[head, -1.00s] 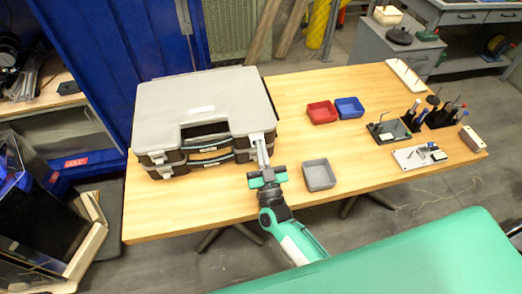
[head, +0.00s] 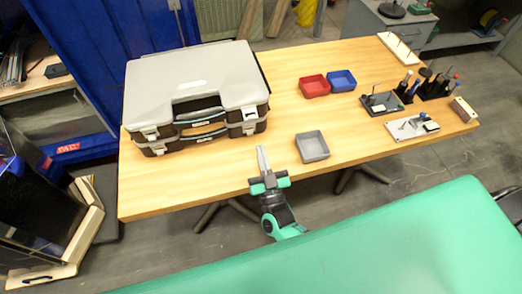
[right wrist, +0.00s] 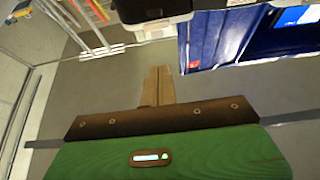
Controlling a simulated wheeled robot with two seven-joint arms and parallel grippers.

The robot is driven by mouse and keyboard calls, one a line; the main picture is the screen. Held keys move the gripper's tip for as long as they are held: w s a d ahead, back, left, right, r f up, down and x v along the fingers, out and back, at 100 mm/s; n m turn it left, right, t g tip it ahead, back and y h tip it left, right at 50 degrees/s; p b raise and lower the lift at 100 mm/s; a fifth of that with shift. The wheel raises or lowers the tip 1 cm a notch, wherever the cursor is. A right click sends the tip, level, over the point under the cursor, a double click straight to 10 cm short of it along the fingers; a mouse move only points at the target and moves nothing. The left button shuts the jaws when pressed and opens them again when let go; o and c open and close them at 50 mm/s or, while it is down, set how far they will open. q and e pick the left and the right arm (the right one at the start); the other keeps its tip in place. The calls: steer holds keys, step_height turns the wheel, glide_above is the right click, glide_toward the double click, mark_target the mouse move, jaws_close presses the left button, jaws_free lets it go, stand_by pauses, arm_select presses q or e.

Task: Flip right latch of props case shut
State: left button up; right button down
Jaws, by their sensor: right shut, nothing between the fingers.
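The grey-lidded props case (head: 190,75) lies closed at the left of the table, its handle side facing me. It is a stack of two case bodies. The right latch (head: 249,112) is a small pale piece at the front right corner; its exact position is too small to tell. The left latch (head: 150,133) is at the front left corner. My right gripper (head: 263,158) is shut and empty, apart from the case, in front of and below the right latch. Its fingers (right wrist: 157,88) also show together in the right wrist view. My left gripper is not in view.
A grey bin (head: 312,147) sits right of my gripper. Red (head: 314,86) and blue (head: 342,80) bins lie behind it. Tool holders and small boards fill the table's right end. A blue cabinet (head: 100,30) stands behind the case. The table front (head: 200,190) is clear.

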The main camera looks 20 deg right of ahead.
steer(key=shift+r, duration=0.1)
steer(key=s+r+g+p, duration=0.2)
steer(key=r+p, duration=0.3)
steer(key=p, duration=0.4)
steer(key=shift+s+a+r+g, duration=0.15)
steer(key=shift+s+r+g, duration=0.25)
steer(key=shift+s, duration=0.3)
steer(key=w+f+b, duration=0.1)
steer(key=w+b, duration=0.4)
steer(key=w, duration=0.6)
steer(key=shift+w+d+f, duration=0.2)
steer(key=shift+w+f, duration=0.05)
steer(key=shift+f, duration=0.05)
